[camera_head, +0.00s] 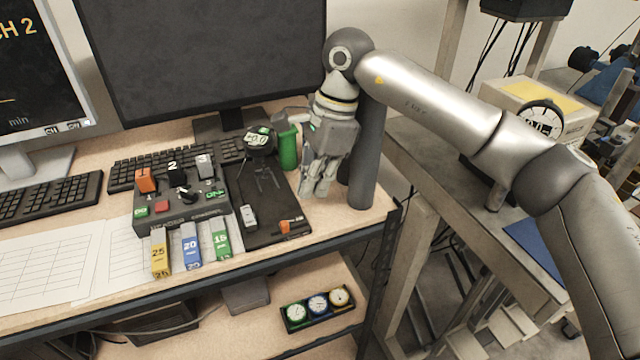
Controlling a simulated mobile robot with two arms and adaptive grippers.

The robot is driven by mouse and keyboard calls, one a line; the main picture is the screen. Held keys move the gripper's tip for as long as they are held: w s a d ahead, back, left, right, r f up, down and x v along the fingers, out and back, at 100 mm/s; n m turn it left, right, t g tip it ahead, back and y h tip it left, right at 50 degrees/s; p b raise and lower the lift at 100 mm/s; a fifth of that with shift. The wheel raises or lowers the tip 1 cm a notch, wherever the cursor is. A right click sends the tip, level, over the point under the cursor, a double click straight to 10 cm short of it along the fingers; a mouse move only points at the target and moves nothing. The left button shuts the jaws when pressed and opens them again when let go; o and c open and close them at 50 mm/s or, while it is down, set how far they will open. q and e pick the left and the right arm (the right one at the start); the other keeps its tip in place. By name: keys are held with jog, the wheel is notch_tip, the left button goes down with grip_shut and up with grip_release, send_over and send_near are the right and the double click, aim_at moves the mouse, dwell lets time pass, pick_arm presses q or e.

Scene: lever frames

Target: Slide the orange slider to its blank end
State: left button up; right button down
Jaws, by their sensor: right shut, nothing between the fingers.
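A dark control box (180,212) stands on the desk. It carries an orange piece (146,180) marked with a 1 at its left, a black piece (174,171) marked 2 and a grey piece (205,164) at its right. I cannot make out a slot or a blank end at the orange piece. A smaller orange piece (287,227) lies low on the black panel right of the box. My right gripper (318,189) is shut and empty, pointing down near the desk's right side, well right of the box. My left gripper is out of view.
A green cylinder (287,147) and a round display (258,139) stand between box and gripper. Yellow, blue and green tags (190,246) lie before the box. A monitor (200,50) and keyboard (130,170) are behind. A grey piece (249,216) lies on the black panel.

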aim_at(290, 230)
jog(key=p+x, duration=0.1)
jog(key=x, duration=0.4)
jog(key=shift+a+f, duration=0.15)
jog(key=shift+f, duration=0.2)
jog(key=shift+s+a+f, duration=0.1)
jog(key=shift+f, duration=0.5)
jog(key=shift+a, duration=0.2)
jog(key=shift+s+a+f+b, duration=0.1)
jog(key=shift+s+a+b, duration=0.05)
jog(key=shift+a+b, duration=0.3)
jog(key=shift+s+a+f+b, duration=0.1)
jog(key=shift+s+a+b, duration=0.1)
jog(key=shift+a+b, duration=0.2)
jog(key=shift+a+r, duration=0.15)
jog(key=shift+a, duration=0.05)
jog(key=shift+s, duration=0.1)
jog(key=shift+r, duration=0.2)
